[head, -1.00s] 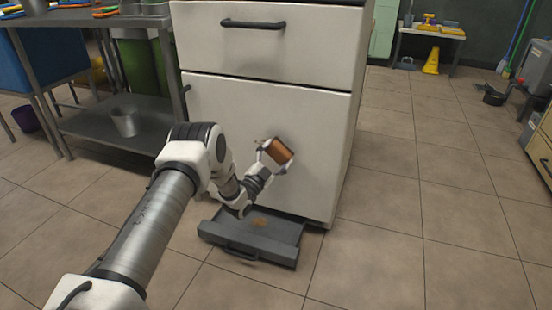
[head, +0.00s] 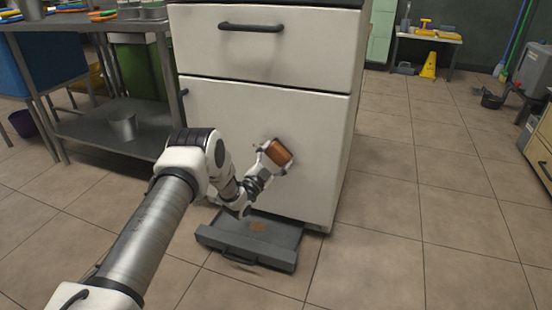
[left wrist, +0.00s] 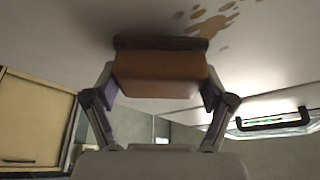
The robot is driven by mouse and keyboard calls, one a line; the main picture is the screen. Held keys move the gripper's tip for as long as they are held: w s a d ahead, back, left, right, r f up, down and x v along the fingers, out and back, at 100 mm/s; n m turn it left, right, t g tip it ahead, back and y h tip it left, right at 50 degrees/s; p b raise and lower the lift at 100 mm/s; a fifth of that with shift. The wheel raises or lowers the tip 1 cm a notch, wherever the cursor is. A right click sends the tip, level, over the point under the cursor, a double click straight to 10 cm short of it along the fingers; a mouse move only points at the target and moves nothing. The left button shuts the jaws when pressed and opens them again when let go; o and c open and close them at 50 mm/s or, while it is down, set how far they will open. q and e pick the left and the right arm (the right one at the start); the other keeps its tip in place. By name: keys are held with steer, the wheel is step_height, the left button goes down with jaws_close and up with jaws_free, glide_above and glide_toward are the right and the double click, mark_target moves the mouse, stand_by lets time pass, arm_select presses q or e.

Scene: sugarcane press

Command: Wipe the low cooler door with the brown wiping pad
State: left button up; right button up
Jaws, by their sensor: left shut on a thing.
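The low cooler door (head: 225,115) is the white lower panel of the cabinet, below a drawer front. My left gripper (head: 272,156) is shut on the brown wiping pad (head: 279,152), in front of the middle of the door. In the left wrist view the pad (left wrist: 160,72) sits between both fingers, with its dark face at or very near the white door surface (left wrist: 60,30). Brown stains (left wrist: 212,22) show on the door just beside the pad in that view. In the head view the gripper and pad may hide them. My right gripper is not in view.
A grey tray (head: 245,246) with a brown patch inside juts out at the floor under the door, below my left arm. A steel table with a metal cup (head: 123,124) stands at left. A yellow wet-floor sign (head: 428,66) is far back.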

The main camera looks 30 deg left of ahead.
arm_select(q)
steer(key=shift+w+a, duration=0.1)
steer(key=shift+w, duration=0.2)
steer(key=shift+a, duration=0.1)
